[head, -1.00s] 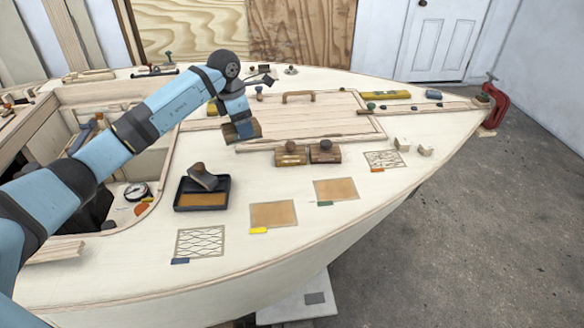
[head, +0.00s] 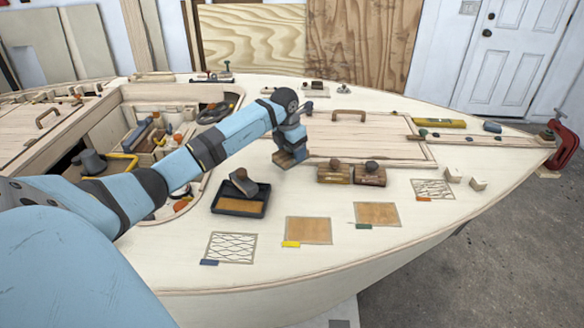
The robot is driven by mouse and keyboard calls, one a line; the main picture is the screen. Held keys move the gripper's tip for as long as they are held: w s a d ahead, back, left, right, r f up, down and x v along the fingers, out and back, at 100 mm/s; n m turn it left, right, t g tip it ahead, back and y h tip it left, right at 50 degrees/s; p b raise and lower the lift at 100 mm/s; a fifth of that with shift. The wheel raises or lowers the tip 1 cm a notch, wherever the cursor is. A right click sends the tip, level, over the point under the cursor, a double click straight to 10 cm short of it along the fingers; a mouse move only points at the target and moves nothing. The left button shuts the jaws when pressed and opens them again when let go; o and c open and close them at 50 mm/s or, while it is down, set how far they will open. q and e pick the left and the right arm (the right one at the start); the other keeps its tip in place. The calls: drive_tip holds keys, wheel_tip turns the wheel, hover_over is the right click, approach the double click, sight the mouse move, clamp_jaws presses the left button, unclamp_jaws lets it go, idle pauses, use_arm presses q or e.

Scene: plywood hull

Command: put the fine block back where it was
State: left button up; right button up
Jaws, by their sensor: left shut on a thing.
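My left gripper (head: 290,146) is shut on a wooden block (head: 289,158) and holds it near the left front corner of the hatch. The fingers hide its top, and I cannot tell whether it touches the deck or which grade it is. Two similar brown blocks with dark round knobs, a left one (head: 333,174) and a right one (head: 369,174), stand side by side at the hatch's front edge, right of the held block. Another knobbed block (head: 243,182) leans tilted in a black tray (head: 226,208) with an orange-brown bottom. My right gripper is out of view.
On the near deck are two tan squares, one with a yellow tag (head: 308,231) and one with a green tag (head: 377,214), and two line-patterned squares (head: 231,247) (head: 433,189). Small pale blocks (head: 479,184) and a red clamp (head: 565,146) are at right. An open cockpit lies left.

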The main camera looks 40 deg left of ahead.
sight(292, 176)
use_arm(q)
drive_tip(key=shift+f, duration=3.1)
drive_tip(key=shift+f+b, duration=0.2)
drive_tip(key=shift+b, duration=0.1)
drive_tip(key=o, duration=0.9)
drive_tip(key=shift+o, duration=0.2)
drive_tip(key=shift+r, duration=0.2)
drive_tip(key=shift+r, duration=0.3)
drive_tip(key=r, duration=0.3)
drive_tip(key=s+r, duration=0.1)
drive_tip(key=r, duration=0.3)
drive_tip(key=s+r+p, duration=0.1)
drive_tip(key=r, duration=0.3)
drive_tip(key=shift+r, duration=0.15)
